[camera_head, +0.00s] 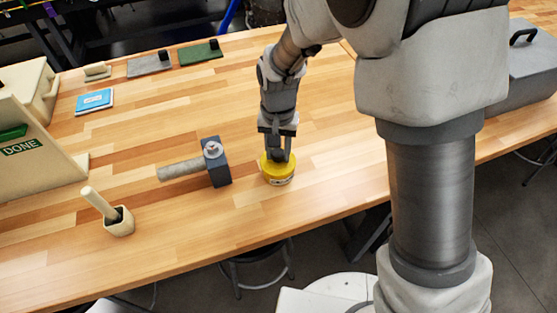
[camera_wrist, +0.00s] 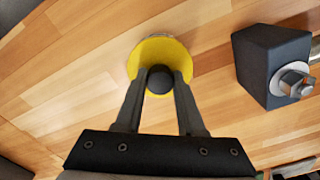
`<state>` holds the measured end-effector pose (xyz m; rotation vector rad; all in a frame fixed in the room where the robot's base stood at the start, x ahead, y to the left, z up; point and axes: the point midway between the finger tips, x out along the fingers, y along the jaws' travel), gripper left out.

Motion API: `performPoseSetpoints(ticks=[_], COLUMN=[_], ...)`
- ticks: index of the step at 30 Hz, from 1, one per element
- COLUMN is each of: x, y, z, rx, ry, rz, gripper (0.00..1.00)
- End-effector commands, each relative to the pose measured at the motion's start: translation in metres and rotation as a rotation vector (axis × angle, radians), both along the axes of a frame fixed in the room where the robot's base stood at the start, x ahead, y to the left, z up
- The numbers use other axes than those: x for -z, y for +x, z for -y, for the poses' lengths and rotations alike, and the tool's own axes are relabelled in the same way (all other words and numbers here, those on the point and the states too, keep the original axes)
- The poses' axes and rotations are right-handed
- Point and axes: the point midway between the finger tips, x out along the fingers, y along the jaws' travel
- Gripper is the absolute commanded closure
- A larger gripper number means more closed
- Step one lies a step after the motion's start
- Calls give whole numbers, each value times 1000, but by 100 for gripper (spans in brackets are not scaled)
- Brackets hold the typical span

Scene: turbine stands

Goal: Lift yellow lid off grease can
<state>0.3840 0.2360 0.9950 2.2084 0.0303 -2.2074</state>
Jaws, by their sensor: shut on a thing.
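The grease can (camera_head: 279,179) stands on the wooden table in the head view, to the right of a dark block. Its yellow lid (camera_head: 268,165) shows on top, and the lid is also in the wrist view (camera_wrist: 147,53) as a yellow disc with a round dark knob (camera_wrist: 160,79) at its middle. My gripper (camera_head: 278,158) points down over the can. In the wrist view its two fingers (camera_wrist: 160,85) are closed on the knob from both sides. The lid appears to sit on the can; I cannot tell whether there is a gap beneath it.
A dark block with a bolt and grey shaft (camera_head: 217,163) lies close left of the can. A small cup with a brush-like handle (camera_head: 119,222) stands farther left. A cream bin marked DONE (camera_head: 40,165) is at the far left. A grey toolbox (camera_head: 520,75) is at the right.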

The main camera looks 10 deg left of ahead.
Motion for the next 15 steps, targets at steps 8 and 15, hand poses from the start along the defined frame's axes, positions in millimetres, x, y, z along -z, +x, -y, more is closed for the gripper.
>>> performPoseSetpoints(ticks=[8,15], x=[-9,-9], y=[0,0], z=[0,0], rx=[0,1], ry=[0,0], rz=[0,0], gripper=[100,100])
